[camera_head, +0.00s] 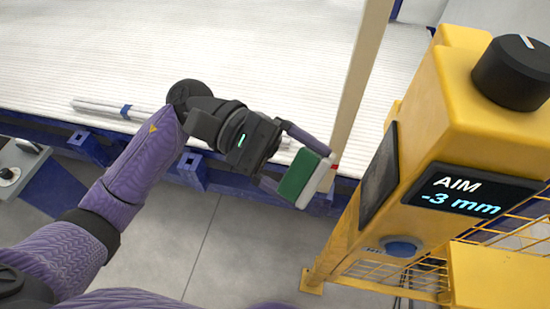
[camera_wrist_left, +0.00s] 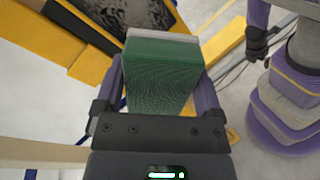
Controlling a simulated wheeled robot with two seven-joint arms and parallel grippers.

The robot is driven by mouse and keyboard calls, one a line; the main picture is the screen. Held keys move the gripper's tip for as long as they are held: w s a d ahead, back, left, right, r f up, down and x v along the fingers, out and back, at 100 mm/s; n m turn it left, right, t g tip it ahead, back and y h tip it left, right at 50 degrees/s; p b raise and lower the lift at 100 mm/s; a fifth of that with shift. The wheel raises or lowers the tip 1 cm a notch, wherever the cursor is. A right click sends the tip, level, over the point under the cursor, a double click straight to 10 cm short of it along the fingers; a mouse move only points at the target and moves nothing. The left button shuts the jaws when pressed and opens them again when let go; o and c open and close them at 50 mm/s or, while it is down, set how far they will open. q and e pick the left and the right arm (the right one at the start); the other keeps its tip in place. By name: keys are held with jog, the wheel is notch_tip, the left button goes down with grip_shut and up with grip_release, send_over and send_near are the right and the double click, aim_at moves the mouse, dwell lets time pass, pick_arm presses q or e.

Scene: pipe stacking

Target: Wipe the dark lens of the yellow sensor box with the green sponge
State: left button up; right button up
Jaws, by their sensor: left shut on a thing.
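The yellow sensor box (camera_head: 455,110) stands at the right in the head view. Its dark lens (camera_head: 379,176) is on the side facing left. In the left wrist view the lens (camera_wrist_left: 140,12) shows at the top, with greyish speckling. The green sponge (camera_head: 299,179) has a pale backing and also fills the middle of the left wrist view (camera_wrist_left: 160,75). My left gripper (camera_head: 296,163) is shut on the sponge, its fingers on either side. The sponge is left of the lens with a visible gap between them. My right gripper is not in view.
The box's display (camera_head: 462,191) reads "AIM -3 mm", and a black knob (camera_head: 513,72) sits on top. A pale upright post (camera_head: 361,75) rises behind the sponge. A white ribbed bed (camera_head: 200,45) with a blue frame lies behind my arm. Yellow mesh is at lower right.

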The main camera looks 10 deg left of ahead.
aim_at(317, 154)
pick_arm(q)
jog(key=a+r+n+t+h, duration=0.1)
jog(key=t, duration=0.1)
jog(key=a+r+n+t+h+b, duration=0.1)
jog(key=n+t, duration=0.1)
jog(key=shift+w+a+r+t, duration=0.1)
jog(key=shift+a+r+t, duration=0.05)
jog(key=shift+r+t, duration=0.2)
jog(key=shift+a+r+n+t+h, duration=0.2)
jog(key=shift+a+n+t+h, duration=0.1)
jog(key=shift+n+t, duration=0.15)
jog(key=shift+w+d+r+p, duration=0.1)
jog(key=shift+d+r+p, duration=0.05)
jog(key=shift+p, duration=0.15)
jog(key=d+p, duration=0.2)
jog(key=d, duration=0.2)
jog(key=shift+d, duration=0.25)
jog(key=shift+d+p, duration=0.4)
jog(key=shift+d, duration=0.1)
jog(key=shift+d, duration=0.95)
